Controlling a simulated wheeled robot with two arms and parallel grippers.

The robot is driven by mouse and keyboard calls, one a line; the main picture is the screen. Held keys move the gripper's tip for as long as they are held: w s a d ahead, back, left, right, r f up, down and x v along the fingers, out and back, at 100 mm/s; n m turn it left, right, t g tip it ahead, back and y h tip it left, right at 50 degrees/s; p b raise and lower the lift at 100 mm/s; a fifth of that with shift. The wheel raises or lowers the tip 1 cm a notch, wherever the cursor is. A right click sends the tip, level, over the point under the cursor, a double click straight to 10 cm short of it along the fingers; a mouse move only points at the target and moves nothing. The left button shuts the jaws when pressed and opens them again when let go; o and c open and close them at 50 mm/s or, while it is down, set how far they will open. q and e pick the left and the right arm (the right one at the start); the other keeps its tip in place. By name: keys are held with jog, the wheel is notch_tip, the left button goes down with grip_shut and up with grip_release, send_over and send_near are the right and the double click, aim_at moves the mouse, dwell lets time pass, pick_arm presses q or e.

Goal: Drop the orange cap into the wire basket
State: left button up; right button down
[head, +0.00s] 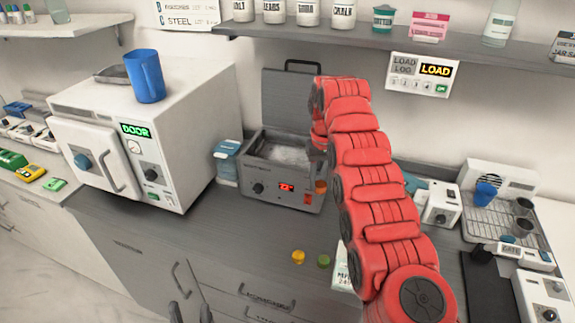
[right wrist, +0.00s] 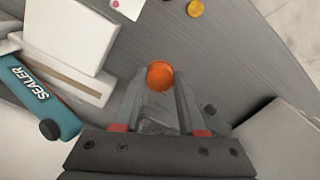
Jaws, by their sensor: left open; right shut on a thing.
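The orange cap (right wrist: 160,76) sits between the fingertips of my right gripper (right wrist: 160,88), which is shut on it. The cap also shows in the head view (head: 320,187), at the front right corner of the open bath unit (head: 258,188), apart from the counter. A grey wire-like basket (head: 283,154) appears to sit inside the bath; its details are too small to tell. My red right arm covers the area right of the bath and hides most of its gripper. My left gripper (head: 190,312) is open and empty at the bottom edge.
A yellow cap (head: 298,257) and a green cap (head: 323,261) lie on the counter's front. A white oven (head: 180,125) with a blue cup (head: 145,76) stands left. A drying rack (head: 535,238) stands right. The bath's raised lid (head: 285,98) and a shelf (head: 300,38) are behind.

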jog(key=shift+w+a+r, duration=0.1)
jog(key=shift+a, duration=0.2)
jog(key=shift+a+r, duration=0.1)
jog(key=shift+a, duration=0.1)
jog(key=shift+a, duration=0.3)
jog(key=shift+a, duration=0.1)
jog(key=shift+n, duration=0.7)
jog(key=shift+w+a+r+p, duration=0.1)
jog(key=shift+a+r+p, duration=0.15)
jog(key=shift+a, duration=0.8)
jog(key=shift+w+a+r+p, duration=0.1)
jog(key=shift+a+p, duration=0.15)
jog(key=shift+a, duration=0.8)
